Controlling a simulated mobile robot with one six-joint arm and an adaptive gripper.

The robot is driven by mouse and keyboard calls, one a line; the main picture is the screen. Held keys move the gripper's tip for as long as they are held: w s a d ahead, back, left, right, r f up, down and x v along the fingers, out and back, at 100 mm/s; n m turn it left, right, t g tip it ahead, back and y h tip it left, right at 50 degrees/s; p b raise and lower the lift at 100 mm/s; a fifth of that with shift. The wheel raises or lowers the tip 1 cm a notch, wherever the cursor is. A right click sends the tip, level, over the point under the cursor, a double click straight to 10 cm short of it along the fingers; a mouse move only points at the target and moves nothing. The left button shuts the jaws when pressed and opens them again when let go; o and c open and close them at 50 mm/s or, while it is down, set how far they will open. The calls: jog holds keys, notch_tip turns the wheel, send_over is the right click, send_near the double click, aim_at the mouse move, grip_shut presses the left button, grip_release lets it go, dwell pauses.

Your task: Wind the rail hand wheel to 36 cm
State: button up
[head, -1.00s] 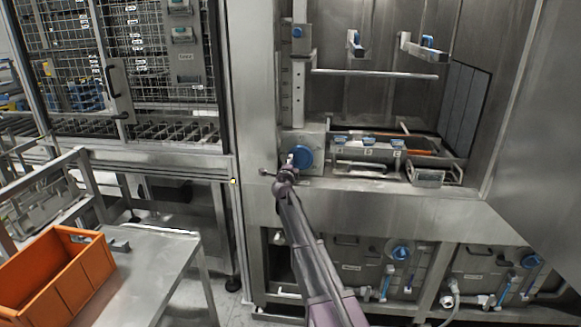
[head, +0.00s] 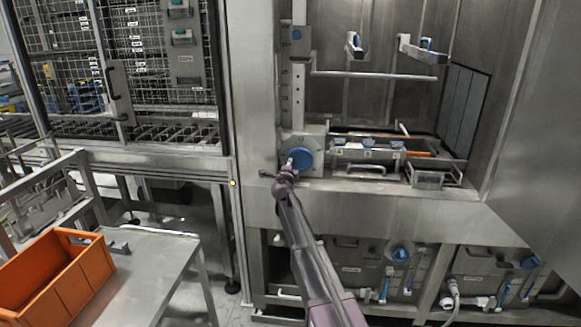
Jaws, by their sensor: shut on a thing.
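The blue rail hand wheel (head: 302,157) sits on a grey mounting plate at the lower left of the open washer chamber. My gripper (head: 290,164) is at the wheel's lower left edge, shut on what looks like its handle; the fingers are small here and partly hidden by my wrist. Above the wheel stands a vertical scale plate (head: 298,92) with marks too small to read. A horizontal rail (head: 375,75) crosses the chamber to the right of the scale.
A grey trough with blue-capped parts (head: 368,153) and a small metal tray (head: 430,176) lie right of the wheel. An open door (head: 540,150) bounds the right. An orange crate (head: 60,280) stands on a steel table (head: 150,270) at lower left.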

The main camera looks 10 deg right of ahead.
aim_at(300, 169)
jog(key=shift+d+f, duration=0.1)
jog(key=shift+f, duration=0.05)
jog(key=shift+s+d+f+b, duration=0.15)
jog(key=shift+d+f+b, duration=0.2)
jog(key=shift+f+b, duration=0.2)
jog(key=shift+d+f, duration=0.1)
jog(key=shift+d, duration=0.05)
jog(key=shift+s+d+f+b, duration=0.15)
jog(key=shift+d+f+b, duration=0.1)
jog(key=shift+d+b, duration=0.15)
jog(key=shift+s+d, duration=0.1)
jog(key=shift+d, duration=0.1)
dwell(0.5)
jog(key=shift+s+d+f, duration=0.15)
jog(key=shift+d+f, duration=0.05)
jog(key=shift+d, duration=0.45)
dwell(0.3)
